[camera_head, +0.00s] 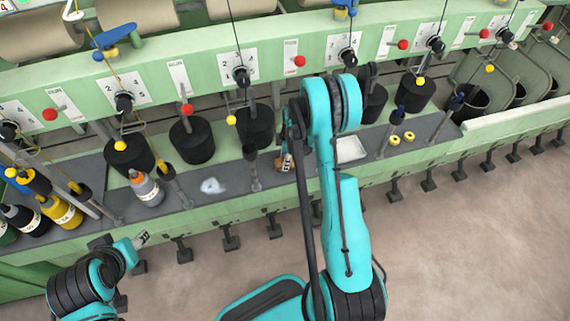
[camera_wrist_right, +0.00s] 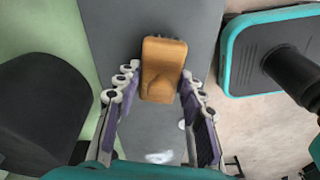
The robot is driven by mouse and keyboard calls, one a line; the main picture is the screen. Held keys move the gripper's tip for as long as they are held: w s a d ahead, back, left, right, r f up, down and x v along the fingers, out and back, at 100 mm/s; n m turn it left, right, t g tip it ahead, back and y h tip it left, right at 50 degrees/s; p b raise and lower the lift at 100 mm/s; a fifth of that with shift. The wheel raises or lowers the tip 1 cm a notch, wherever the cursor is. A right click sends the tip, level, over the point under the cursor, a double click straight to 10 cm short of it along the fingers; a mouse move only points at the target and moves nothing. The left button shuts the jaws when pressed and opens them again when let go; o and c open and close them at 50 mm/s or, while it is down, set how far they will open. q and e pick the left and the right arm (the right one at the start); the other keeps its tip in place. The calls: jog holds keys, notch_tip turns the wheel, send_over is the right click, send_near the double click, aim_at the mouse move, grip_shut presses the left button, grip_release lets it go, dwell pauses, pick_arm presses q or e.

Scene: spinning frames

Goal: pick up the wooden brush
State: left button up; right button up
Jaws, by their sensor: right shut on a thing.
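The wooden brush (camera_wrist_right: 162,72) is a tan block between the fingers of my right gripper (camera_wrist_right: 160,84) in the right wrist view. The fingers close on its two sides, over the dark grey shelf. In the head view my right gripper (camera_head: 287,162) is at the shelf, left of my right arm, and only a small brown part of the brush (camera_head: 281,165) shows there. My left gripper (camera_head: 141,238) is low on the left, in front of the machine and away from the brush. It is too small to tell whether its fingers are open.
The grey shelf (camera_head: 235,192) carries a bottle with an orange cap (camera_head: 146,188), a whitish patch (camera_head: 213,186), a white tray (camera_head: 351,150) and yellow rings (camera_head: 396,140). Black cylinders (camera_head: 191,141) line the back. The floor in front is open.

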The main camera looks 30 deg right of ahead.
jog(key=shift+r, duration=0.25)
jog(key=shift+c, duration=0.5)
notch_tip(320, 180, up, 10)
jog(key=p, duration=0.3)
jog(key=shift+f, duration=0.25)
jog(key=shift+c, duration=0.2)
